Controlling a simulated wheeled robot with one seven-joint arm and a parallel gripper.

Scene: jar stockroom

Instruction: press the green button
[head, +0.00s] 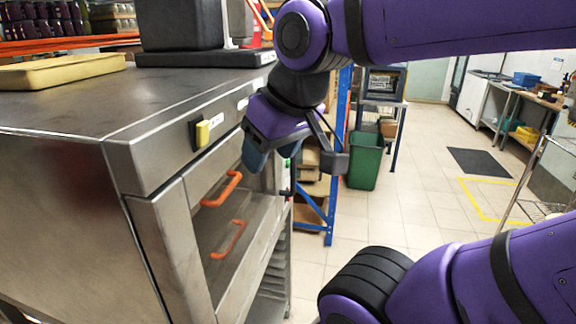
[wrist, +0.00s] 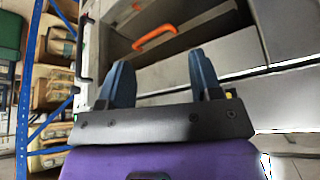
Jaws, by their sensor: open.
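The cabinet (head: 150,165) is a steel unit with a yellow button (head: 203,132) on a dark plate on its upper front strip. My gripper (head: 270,157) is in front of that strip, to the right of the yellow button, with its blue fingers pointing down. In the wrist view my gripper (wrist: 161,72) has its two fingers apart with nothing between them. A small green patch (head: 293,149) shows beside the fingers in the head view. I cannot tell whether it is the green button; my gripper may hide the button.
Orange handles (head: 222,190) stick out from the cabinet front below my gripper. A green bin (head: 365,160) and a blue-framed shelf (head: 338,150) stand behind. A yellow tray (head: 62,71) lies on the cabinet top. The tiled floor to the right is mostly clear.

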